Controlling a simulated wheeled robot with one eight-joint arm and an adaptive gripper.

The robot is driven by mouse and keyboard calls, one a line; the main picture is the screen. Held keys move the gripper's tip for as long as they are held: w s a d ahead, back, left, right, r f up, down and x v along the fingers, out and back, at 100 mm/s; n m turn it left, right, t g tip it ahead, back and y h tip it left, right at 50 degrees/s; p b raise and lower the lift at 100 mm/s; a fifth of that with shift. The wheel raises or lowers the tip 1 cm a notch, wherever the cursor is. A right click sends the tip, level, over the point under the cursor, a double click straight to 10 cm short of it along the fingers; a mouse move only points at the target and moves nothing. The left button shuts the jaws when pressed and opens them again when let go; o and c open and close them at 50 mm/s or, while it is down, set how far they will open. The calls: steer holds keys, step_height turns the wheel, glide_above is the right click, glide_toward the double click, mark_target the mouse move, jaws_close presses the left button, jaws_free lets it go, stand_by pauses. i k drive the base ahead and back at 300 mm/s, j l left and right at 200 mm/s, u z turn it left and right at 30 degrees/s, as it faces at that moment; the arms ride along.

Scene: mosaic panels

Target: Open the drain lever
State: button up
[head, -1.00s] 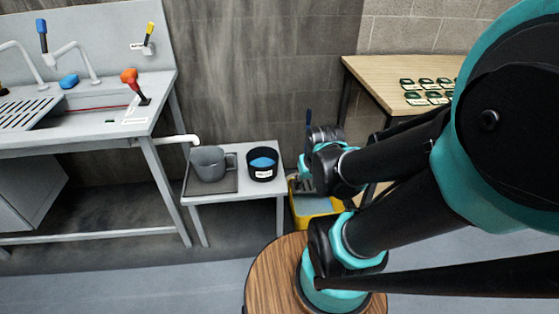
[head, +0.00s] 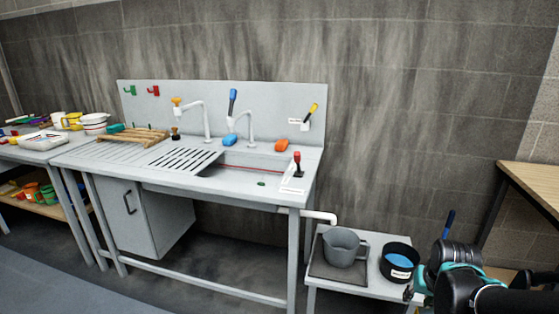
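A red-handled lever (head: 297,160) with a black base stands upright at the right end of the sink counter, beside small white labels too small to read. A yellow-tipped lever (head: 312,109) sits on the backsplash above it, also beside a label. I cannot read which label names the drain. The sink basin (head: 240,174) has a red line along its wall and a small dark green spot on its floor. My gripper (head: 452,256) is at the lower right, well apart from both levers. Its fingers are not clear, so I cannot tell whether it is open.
A low side table (head: 344,291) holds a grey jug (head: 341,247) and a black tub (head: 399,261) with blue contents, between the sink and my arm. An orange sponge (head: 282,145) lies behind the red lever. A wooden table (head: 535,183) stands at right.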

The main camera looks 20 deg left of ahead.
mark_target(297, 155)
steer(key=j+z, duration=0.1)
steer(key=j, duration=0.55)
steer(key=k+j+z, duration=0.1)
steer(key=j, duration=1.25)
steer(key=k+j+z, duration=0.15)
steer(key=j, duration=0.95)
steer(key=i+j, duration=0.1)
steer(key=j, duration=0.35)
